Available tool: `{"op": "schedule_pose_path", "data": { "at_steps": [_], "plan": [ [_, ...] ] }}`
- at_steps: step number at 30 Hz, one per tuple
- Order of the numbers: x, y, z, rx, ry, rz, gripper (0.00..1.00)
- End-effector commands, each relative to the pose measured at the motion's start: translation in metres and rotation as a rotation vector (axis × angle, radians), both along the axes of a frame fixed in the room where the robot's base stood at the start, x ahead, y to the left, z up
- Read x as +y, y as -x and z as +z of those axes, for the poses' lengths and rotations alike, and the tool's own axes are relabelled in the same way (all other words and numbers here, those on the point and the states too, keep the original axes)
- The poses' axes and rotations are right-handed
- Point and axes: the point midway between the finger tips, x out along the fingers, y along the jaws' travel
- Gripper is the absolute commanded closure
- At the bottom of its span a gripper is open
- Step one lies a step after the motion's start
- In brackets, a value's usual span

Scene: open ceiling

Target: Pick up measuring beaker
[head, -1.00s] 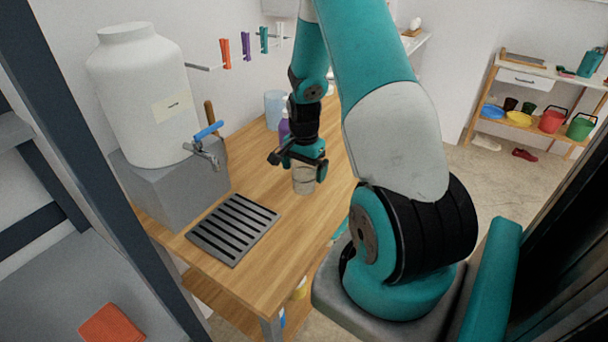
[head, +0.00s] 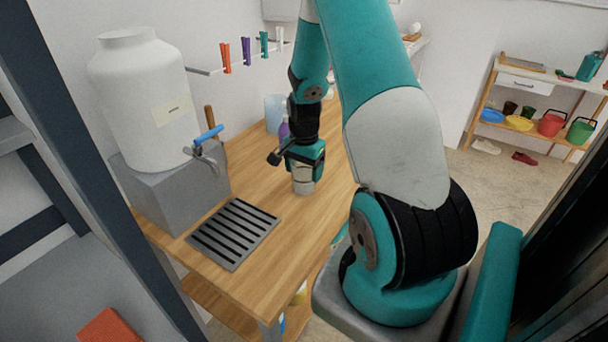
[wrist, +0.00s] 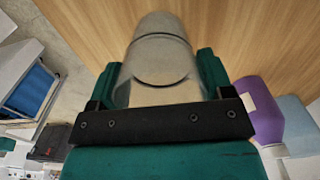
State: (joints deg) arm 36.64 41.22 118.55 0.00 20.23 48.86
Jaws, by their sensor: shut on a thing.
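The measuring beaker (head: 303,187) is a clear, greyish cup on the wooden table, below my gripper (head: 304,168) in the head view. In the wrist view the beaker (wrist: 160,52) sits between the two green fingers of my gripper (wrist: 162,82), one finger at each side. The gripper is shut on the beaker. The beaker looks upright, with its base at or very near the table top; I cannot tell if it touches. Its upper part is hidden by the gripper in the head view.
A large white dispenser (head: 142,100) with a blue-handled tap stands on a grey block (head: 180,192) at the left. A slotted drain tray (head: 234,233) lies in front. A purple bottle (wrist: 259,108) and a light blue container (wrist: 297,118) stand close to the gripper. The table right of the tray is clear.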

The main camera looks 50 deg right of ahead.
Motion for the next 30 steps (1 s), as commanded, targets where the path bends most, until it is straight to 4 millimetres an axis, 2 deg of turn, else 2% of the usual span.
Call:
{"op": "schedule_pose_path", "data": {
  "at_steps": [5,12,18,24,30],
  "plan": [
    [-0.001,-0.001,0.042,-0.007,0.005,0.0,0.49],
    [-0.001,-0.001,0.116,-0.007,0.005,0.0,0.49],
    [0.0,0.0,0.161,-0.004,0.004,0.0,0.49],
    [0.0,0.0,0.182,-0.001,0.001,0.0,0.49],
    [0.0,0.0,0.186,0.0,0.0,0.0,0.49]
  ]
}}
